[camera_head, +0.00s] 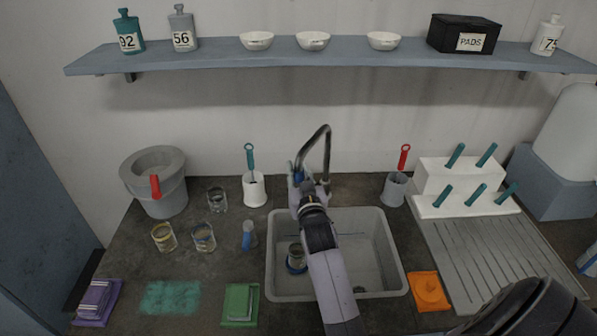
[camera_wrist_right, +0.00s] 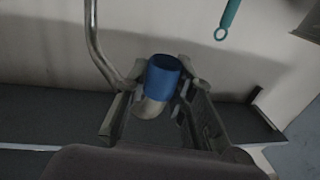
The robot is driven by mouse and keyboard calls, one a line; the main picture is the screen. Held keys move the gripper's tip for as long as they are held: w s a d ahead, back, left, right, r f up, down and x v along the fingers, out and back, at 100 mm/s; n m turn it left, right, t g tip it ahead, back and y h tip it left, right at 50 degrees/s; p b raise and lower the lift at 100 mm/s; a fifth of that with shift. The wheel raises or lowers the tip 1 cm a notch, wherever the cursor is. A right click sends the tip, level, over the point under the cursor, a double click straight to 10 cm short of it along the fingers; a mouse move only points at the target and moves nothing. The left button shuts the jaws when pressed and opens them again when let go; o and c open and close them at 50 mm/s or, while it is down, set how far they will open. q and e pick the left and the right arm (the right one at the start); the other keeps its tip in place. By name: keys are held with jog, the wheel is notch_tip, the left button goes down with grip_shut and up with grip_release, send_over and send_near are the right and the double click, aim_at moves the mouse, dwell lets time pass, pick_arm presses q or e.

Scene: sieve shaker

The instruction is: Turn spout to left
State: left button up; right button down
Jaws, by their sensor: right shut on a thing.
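The tap's metal spout (camera_head: 316,138) arches up behind the sink, and its end, with a blue tip (camera_head: 298,174), comes down left of the tap base. The blue tip also shows in the right wrist view (camera_wrist_right: 163,78). There it sits between the two fingers, beside a curved metal pipe (camera_wrist_right: 97,45). My right gripper (camera_head: 302,190) is above the back edge of the sink, shut on the spout near its blue end. The arm and gripper hide much of the tap base in the head view. My left gripper is not in view.
A jar (camera_head: 296,257) stands in the grey sink (camera_head: 275,285). A white brush holder (camera_head: 254,190) stands left of the tap, a grey holder (camera_head: 394,190) right of it. Several glass jars and a grey bucket (camera_head: 160,200) are farther left. A shelf (camera_head: 330,56) runs above.

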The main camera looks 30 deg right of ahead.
jog(key=shift+w+a+r, duration=0.15)
jog(key=shift+a+r, duration=0.05)
jog(key=c, duration=1.8)
grip_release()
jog(key=o, duration=0.5)
jog(key=shift+w+f, duration=0.1)
jog(key=shift+c, duration=0.2)
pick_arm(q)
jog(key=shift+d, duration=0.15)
